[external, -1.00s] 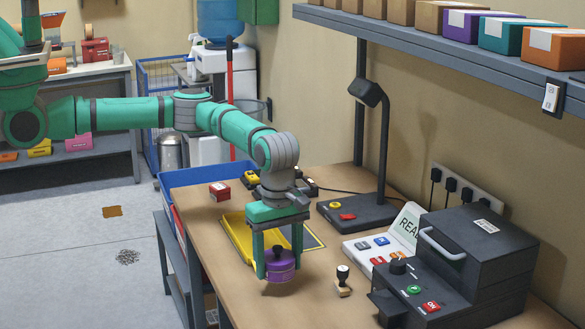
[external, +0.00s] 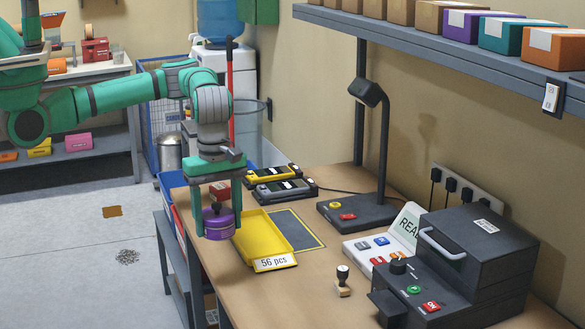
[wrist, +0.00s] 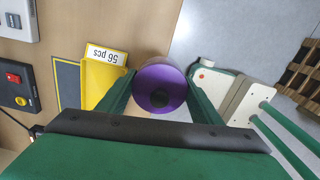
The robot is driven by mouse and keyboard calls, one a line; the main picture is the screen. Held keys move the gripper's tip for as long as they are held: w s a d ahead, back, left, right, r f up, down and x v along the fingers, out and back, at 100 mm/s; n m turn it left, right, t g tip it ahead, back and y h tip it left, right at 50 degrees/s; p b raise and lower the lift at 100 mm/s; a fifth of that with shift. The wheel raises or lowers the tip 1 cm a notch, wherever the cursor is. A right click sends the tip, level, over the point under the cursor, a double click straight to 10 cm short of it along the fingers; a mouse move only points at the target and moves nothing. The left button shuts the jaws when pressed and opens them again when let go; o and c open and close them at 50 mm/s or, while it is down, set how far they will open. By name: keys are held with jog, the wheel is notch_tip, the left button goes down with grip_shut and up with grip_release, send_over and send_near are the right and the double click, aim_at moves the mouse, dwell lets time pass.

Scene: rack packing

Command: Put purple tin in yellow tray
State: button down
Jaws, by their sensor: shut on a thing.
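The purple tin (external: 218,226) has a dark knob on its lid. My gripper (external: 218,232) is shut on it, with one finger on each side, and holds it upright. In the external view the tin is at the left of the yellow tray (external: 262,240), overlapping its left edge in the picture. The yellow tray lies on the bench and carries a "56 pcs" label on its near end. In the wrist view the tin (wrist: 160,88) is between the fingers, and the tray (wrist: 98,82) is to its left, apart from it. The tray's far part is hidden by my gripper.
A dark mat (external: 296,230) lies right of the tray. A red box (external: 222,190) and scanner-like devices (external: 282,182) stand behind. A stamp (external: 343,280), a lamp (external: 358,212) and a dark machine (external: 460,265) are to the right. The bench front is clear.

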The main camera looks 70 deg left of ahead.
jog(key=a+m, duration=0.1)
jog(key=a, duration=1.7)
send_near(259, 242)
jog(key=shift+s+f, duration=0.6)
jog(key=shift+s, duration=0.15)
jog(key=shift+w+f, duration=0.5)
jog(key=shift+f, duration=0.05)
jog(key=shift+w+d+f, duration=0.1)
jog(key=shift+w+f, duration=0.05)
jog(key=shift+f, duration=0.75)
jog(key=shift+w+f, duration=0.1)
jog(key=shift+f, duration=0.8)
jog(key=shift+f, duration=0.1)
jog(key=c, duration=0.8)
grip_release()
jog(key=shift+f, duration=0.1)
jog(key=shift+c, duration=0.2)
